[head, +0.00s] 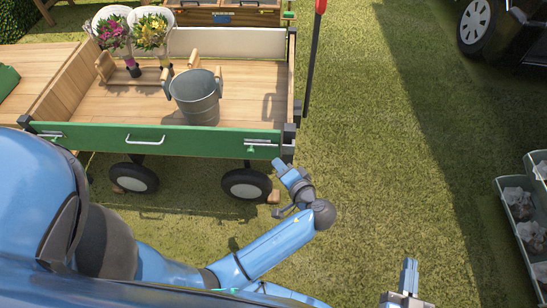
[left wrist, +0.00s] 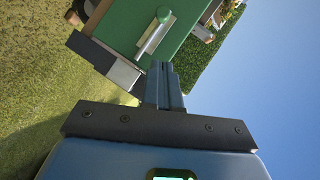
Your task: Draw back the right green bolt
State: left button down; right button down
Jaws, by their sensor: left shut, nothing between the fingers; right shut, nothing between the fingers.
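The wooden wagon's green side panel (head: 190,139) faces me. The right bolt (head: 262,145), a pale metal bar with a small green knob, sits at the panel's right end, near the dark corner post. In the left wrist view the bolt (left wrist: 154,33) lies just ahead of the fingertips, its green knob (left wrist: 163,14) at the upper end. My left gripper (head: 281,167) is shut and empty, just right of and below the bolt, with a gap seeming to show between them. Its two fingers (left wrist: 163,67) are together. My right gripper (head: 409,267) is shut and empty at the lower right.
A white handle (head: 145,140) and a left bolt (head: 50,134) are on the same panel. A metal bucket (head: 197,96) and potted flowers (head: 150,35) stand in the wagon. A red-tipped pole (head: 314,55) rises at the corner. Crates (head: 520,215) stand right; grass between is clear.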

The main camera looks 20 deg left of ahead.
pick_arm(q)
jog(key=v, duration=0.3)
jog(key=shift+w, duration=0.1)
dwell(0.6)
